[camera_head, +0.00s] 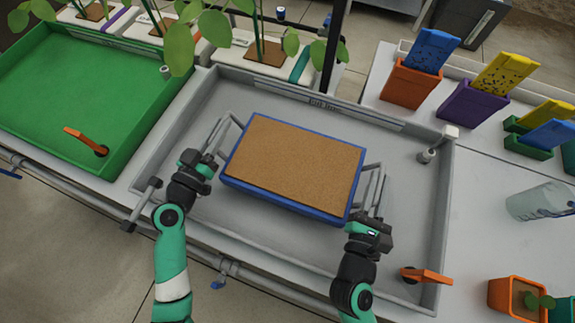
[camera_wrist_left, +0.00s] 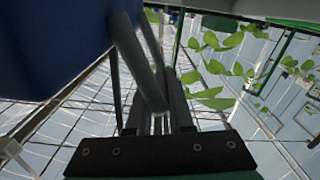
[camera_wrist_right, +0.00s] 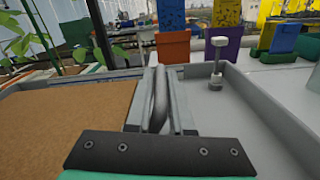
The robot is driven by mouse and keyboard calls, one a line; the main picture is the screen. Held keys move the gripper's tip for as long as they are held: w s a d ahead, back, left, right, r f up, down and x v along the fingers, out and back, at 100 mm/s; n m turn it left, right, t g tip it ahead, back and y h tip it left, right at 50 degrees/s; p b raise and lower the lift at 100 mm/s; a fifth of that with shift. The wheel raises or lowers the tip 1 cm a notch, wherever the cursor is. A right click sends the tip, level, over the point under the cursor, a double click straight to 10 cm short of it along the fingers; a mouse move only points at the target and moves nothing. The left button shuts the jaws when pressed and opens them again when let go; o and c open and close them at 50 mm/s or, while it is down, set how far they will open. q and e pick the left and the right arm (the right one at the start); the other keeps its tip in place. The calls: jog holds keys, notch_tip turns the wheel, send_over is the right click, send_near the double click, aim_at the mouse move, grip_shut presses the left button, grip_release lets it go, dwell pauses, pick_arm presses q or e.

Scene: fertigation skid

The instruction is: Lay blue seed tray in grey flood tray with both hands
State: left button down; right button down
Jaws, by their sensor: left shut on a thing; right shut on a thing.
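The blue seed tray (camera_head: 288,168), filled with brown substrate, is over the middle of the grey flood tray (camera_head: 411,233) in the head view. I cannot tell whether it touches the flood tray's floor. It has a grey wire handle at each short end. My left gripper (camera_head: 213,155) is shut on the left handle; the handle bar also shows between its fingers in the left wrist view (camera_wrist_left: 150,75). My right gripper (camera_head: 378,215) is shut on the right handle; that bar shows between its fingers in the right wrist view (camera_wrist_right: 158,97).
A green flood tray (camera_head: 75,90) adjoins on the left. An orange lever (camera_head: 427,276) and a grey standpipe (camera_head: 428,156) stand at the grey tray's right side. Leafy plants (camera_head: 205,32) overhang the back edge. Orange and purple holders and a clear jug (camera_head: 538,202) are on the right bench.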

pick_arm(q)
jog(key=shift+a, duration=0.15)
pick_arm(e)
jog(key=shift+d, duration=0.1)
